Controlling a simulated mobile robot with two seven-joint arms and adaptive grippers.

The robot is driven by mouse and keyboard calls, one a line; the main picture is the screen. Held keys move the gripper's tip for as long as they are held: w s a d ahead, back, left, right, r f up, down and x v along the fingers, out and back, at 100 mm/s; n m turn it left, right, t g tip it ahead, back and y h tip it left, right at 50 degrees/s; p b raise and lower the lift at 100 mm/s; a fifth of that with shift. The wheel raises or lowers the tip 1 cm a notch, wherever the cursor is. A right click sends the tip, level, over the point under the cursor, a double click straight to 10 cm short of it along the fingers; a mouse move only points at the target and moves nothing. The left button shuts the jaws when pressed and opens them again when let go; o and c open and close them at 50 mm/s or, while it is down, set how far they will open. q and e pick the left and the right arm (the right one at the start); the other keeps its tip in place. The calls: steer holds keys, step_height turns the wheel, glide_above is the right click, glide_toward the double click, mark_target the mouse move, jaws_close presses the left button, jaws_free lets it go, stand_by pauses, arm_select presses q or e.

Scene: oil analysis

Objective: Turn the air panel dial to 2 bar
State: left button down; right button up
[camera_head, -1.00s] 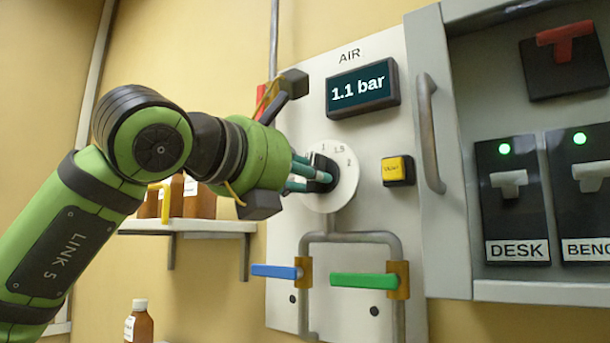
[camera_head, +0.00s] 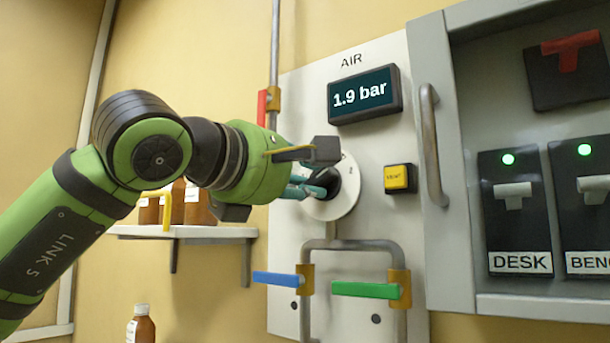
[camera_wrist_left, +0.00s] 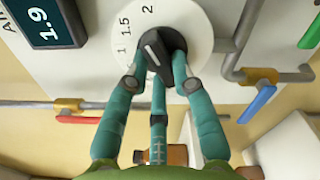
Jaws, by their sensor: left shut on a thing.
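The air panel (camera_head: 300,90) carries a display (camera_head: 363,94) that reads 1.9 bar in the head view. Below it is the round white dial plate (camera_head: 349,203) with a black knob. In the left wrist view the black knob (camera_wrist_left: 156,48) sits on the plate marked 1, 1.5 and 2. Its white pointer line is turned toward the upper left, near the marks. My left gripper (camera_head: 322,186) is shut on the knob, its teal fingers (camera_wrist_left: 158,80) around it. In the head view the gripper hides part of the dial and its numbers. My right gripper is not in view.
A yellow button (camera_head: 398,178) is right of the dial. Blue (camera_head: 277,279) and green (camera_head: 365,290) valve handles are below. A cabinet handle (camera_head: 432,145) stands out on the right. A shelf (camera_head: 190,232) with brown bottles is on the left.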

arm_select(q)
steer(key=shift+m, duration=0.8)
steer(key=c, duration=1)
jaws_free()
steer(key=shift+w, duration=0.1)
steer(key=shift+c, duration=0.2)
steer(key=v, duration=1.2)
